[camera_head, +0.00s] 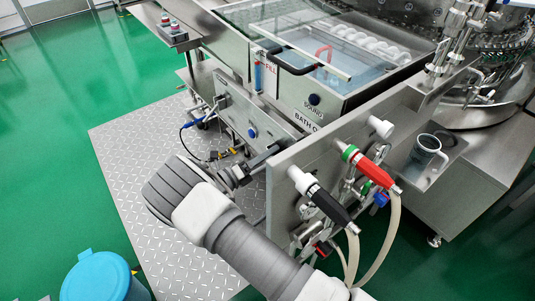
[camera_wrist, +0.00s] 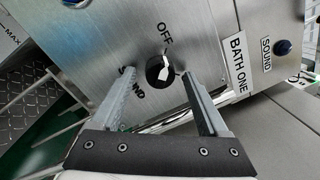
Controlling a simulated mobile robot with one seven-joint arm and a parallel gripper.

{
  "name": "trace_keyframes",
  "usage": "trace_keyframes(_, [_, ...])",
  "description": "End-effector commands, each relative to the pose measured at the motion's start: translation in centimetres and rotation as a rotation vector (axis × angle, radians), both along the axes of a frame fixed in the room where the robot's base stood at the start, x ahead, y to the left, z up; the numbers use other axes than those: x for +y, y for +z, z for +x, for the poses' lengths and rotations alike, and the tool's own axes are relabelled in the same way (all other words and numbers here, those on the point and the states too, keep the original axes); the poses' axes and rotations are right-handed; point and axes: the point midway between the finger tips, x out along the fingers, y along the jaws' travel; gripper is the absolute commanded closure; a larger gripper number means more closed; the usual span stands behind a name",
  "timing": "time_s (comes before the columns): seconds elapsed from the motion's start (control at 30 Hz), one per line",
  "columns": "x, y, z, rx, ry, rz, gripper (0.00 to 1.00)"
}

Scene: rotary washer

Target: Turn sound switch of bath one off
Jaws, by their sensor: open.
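The sound switch (camera_wrist: 160,69) is a round black knob with a white mark on a steel panel in the wrist view. An OFF label (camera_wrist: 165,32) is above it. A second label at its lower left, ending in "ND", is partly covered by a finger. My gripper (camera_wrist: 158,76) is open, with one finger on each side of the knob in the picture; contact cannot be told. In the head view my gripper (camera_head: 262,160) reaches the bath's front panel (camera_head: 238,112), and the knob cannot be made out there. A BATH ONE label (camera_wrist: 238,60) is to the knob's right.
A blue button with a SOUND label (camera_head: 314,99) is on the bath's edge. A steel plate with red and black hose handles (camera_head: 372,170) stands close right of my gripper. A blue bin (camera_head: 96,277) is at lower left. Green floor is clear at left.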

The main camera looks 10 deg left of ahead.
Motion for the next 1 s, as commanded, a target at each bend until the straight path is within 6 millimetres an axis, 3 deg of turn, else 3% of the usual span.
trace_keyframes(0.17, [1.9, -0.3, -2.0, 0.002, 0.005, 0.001, 0.22])
trace_keyframes(0.7, [9.9, -1.4, -11.2, 0.002, 0.003, 0.000, 0.22])
trace_keyframes(1.0, [11.3, -1.5, -12.8, 0.002, 0.001, 0.000, 0.22])
